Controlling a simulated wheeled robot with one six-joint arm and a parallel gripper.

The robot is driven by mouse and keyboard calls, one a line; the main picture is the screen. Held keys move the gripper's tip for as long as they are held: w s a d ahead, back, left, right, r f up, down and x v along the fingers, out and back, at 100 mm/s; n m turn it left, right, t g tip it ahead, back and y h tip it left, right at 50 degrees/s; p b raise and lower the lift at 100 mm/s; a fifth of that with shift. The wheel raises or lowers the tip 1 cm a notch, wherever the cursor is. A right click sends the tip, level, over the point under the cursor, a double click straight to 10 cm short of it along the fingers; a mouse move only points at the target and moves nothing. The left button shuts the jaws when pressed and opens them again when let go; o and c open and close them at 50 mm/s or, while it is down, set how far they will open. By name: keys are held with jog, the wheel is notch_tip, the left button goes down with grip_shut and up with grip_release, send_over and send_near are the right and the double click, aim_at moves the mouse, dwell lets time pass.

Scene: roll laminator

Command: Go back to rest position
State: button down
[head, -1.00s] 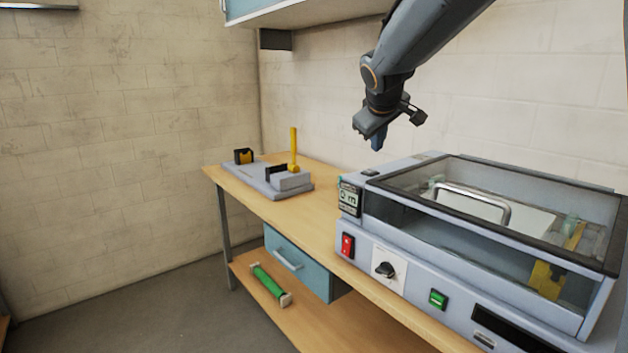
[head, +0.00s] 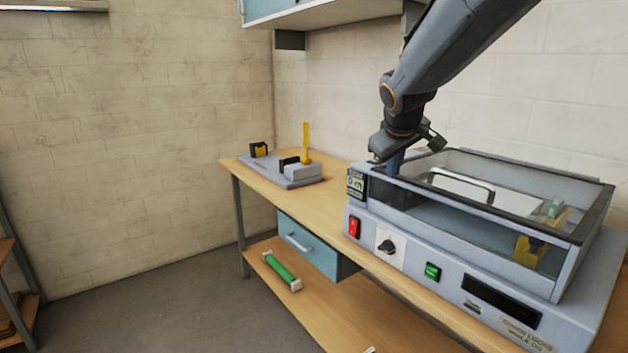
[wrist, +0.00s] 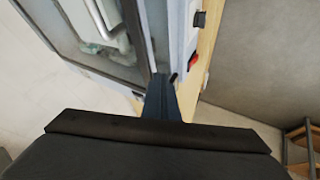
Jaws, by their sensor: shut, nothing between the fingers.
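My gripper (head: 393,162) is shut and empty. In the head view it hangs over the left end of the roll laminator (head: 395,219), just behind the small display; I cannot tell whether it touches the housing. In the wrist view the shut fingers (wrist: 161,98) point at the edge of the machine, beside the clear cover (wrist: 72,40). The laminator's cover is down, with a metal handle (head: 462,182) on it. The front carries a red switch (head: 354,227), a black knob (head: 388,246) and a green switch (head: 433,271).
The wooden bench (head: 262,195) holds a grey fixture with a yellow upright lever (head: 306,143) to the left. A blue drawer (head: 308,246) hangs below. A green roll (head: 282,268) lies on the lower shelf. A wall cabinet (head: 330,14) is above. The floor at left is clear.

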jog(key=s+f+m+g, duration=0.2)
jog(key=s+f+g, duration=0.1)
jog(key=s+f, duration=0.8)
jog(key=s+f+m+g+y, duration=0.1)
jog(key=s+f+m+g, duration=0.2)
jog(key=s+f, duration=0.8)
jog(key=s, duration=0.8)
jog(key=shift+s+f+m+y, duration=0.15)
jog(key=shift+f+m+y, duration=0.05)
jog(key=shift+m+y, duration=0.1)
